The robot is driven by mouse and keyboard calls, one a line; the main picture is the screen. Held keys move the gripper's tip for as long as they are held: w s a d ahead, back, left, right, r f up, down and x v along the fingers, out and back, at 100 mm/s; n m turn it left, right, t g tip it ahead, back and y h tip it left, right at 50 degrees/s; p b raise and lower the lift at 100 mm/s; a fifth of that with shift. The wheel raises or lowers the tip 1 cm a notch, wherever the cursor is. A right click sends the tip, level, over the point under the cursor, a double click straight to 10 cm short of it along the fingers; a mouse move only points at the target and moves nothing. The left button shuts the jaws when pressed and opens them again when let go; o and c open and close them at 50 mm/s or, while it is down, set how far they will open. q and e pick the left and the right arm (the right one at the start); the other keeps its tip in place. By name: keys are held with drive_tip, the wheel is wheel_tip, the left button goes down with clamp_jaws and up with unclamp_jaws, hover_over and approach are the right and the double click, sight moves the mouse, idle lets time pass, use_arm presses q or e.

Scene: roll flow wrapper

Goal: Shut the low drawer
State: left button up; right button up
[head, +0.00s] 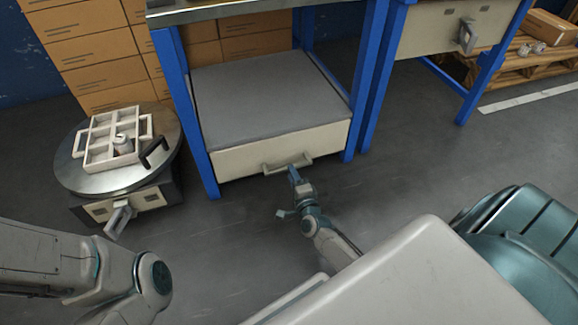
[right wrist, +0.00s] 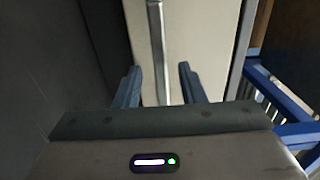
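The low drawer (head: 240,160) has a cream front and sits between the blue legs of a workbench, under a flat grey top. Its pale bar handle (head: 288,163) is at the middle of the front. How far the drawer stands out is hard to tell. My right gripper (head: 294,174) is just in front of the handle. In the right wrist view my right gripper (right wrist: 160,88) is open, its two blue-grey fingers apart. The handle bar (right wrist: 158,45) runs into the gap between them, with space on both sides. My left gripper is outside the view.
A round metal turntable (head: 75,178) with a white divided tray (head: 98,160) stands left of the bench. Cardboard boxes (head: 85,50) are stacked behind. Another blue-legged bench with a drawer (head: 425,30) is at right. The floor (head: 415,150) before it is clear.

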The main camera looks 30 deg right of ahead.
drive_tip(key=p+v, duration=0.1)
drive_tip(key=v, duration=0.5)
drive_tip(key=shift+s, duration=0.15)
drive_tip(key=shift+a, duration=0.15)
